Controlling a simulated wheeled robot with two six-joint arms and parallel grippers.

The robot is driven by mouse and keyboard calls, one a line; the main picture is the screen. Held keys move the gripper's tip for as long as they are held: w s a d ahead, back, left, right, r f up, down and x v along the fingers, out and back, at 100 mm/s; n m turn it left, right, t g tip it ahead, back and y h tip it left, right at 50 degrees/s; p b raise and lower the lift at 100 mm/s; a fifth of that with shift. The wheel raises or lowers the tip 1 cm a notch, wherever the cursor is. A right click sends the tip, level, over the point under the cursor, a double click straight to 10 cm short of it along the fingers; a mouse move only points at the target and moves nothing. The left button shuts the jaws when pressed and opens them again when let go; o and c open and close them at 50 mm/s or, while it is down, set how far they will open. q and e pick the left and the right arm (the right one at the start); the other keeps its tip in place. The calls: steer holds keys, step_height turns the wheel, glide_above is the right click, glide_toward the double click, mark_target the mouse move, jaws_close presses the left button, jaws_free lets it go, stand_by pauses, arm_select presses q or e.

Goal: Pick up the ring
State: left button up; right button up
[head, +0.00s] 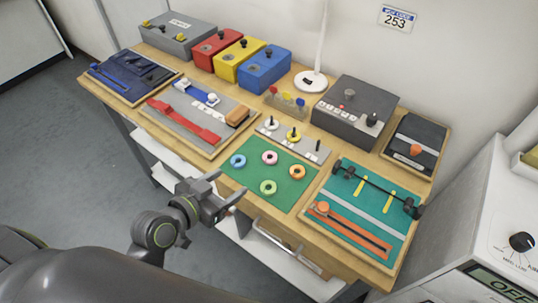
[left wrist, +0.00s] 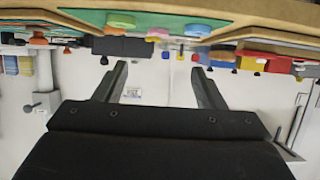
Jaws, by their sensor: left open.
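Several rings lie on a green mat (head: 243,191) at the front middle of the bench: a blue ring (head: 238,160), a pink ring (head: 269,157), an orange ring (head: 297,171) and a green ring (head: 268,187). My left gripper (head: 227,187) is open and empty at the mat's front left edge, nearest the blue and green rings. The left wrist view is upside down; it shows the open fingers (left wrist: 160,72) with the green ring (left wrist: 120,21) and blue ring (left wrist: 197,30) beyond them. My right gripper is not in view.
A grey peg board (head: 313,149) stands behind the mat. A red strap board (head: 180,120) lies left and a teal board (head: 345,225) right. Red, yellow and blue boxes (head: 264,68) stand at the back. The bench's front edge and drawer handle (head: 285,248) are close to my arm.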

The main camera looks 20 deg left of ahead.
arm_select(q)
steer(key=p, duration=0.2)
glide_toward(272, 155)
steer(key=shift+w+f, duration=0.3)
steer(key=shift+f, duration=0.1)
steer(key=shift+w+d, duration=0.2)
steer(key=shift+w, duration=0.2)
steer(key=p+x, duration=0.1)
steer(key=x, duration=0.2)
steer(key=shift+d+r, duration=0.1)
steer(key=shift+w+d+f, duration=0.2)
steer(key=shift+w+f, duration=0.15)
steer(key=shift+w, duration=0.25)
steer(key=c, duration=1)
